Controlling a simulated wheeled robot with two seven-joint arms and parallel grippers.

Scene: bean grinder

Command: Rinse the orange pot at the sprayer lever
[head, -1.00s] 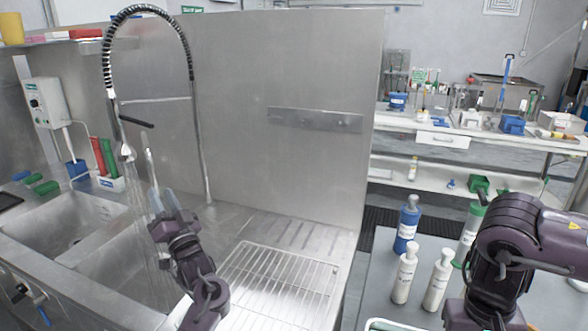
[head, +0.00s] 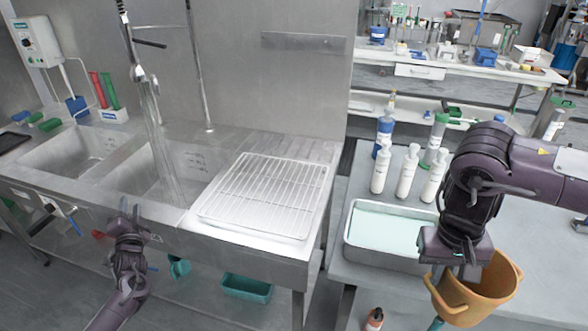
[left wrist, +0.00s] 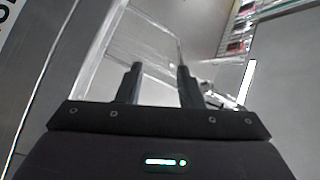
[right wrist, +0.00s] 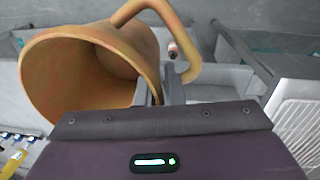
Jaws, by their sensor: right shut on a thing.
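The orange pot (head: 490,290) is held in the air at the lower right of the head view. It also shows in the right wrist view (right wrist: 60,80), with its open mouth and looped handle visible. My right gripper (head: 458,268) is shut on it near the handle; the exact contact is partly hidden. The sprayer (head: 140,74) hangs over the right sink basin, and water (head: 160,140) streams down from it. A dark lever (head: 150,44) sticks out above it. My left gripper (head: 128,212) is open and empty at the sink's front edge, apart from the sprayer.
A wire rack (head: 265,195) lies on the drainboard right of the basins. A metal tray (head: 350,245) with pale liquid sits on the side table beside the pot. Several bottles (head: 405,172) stand behind the tray. A green bin (head: 246,288) is below the sink.

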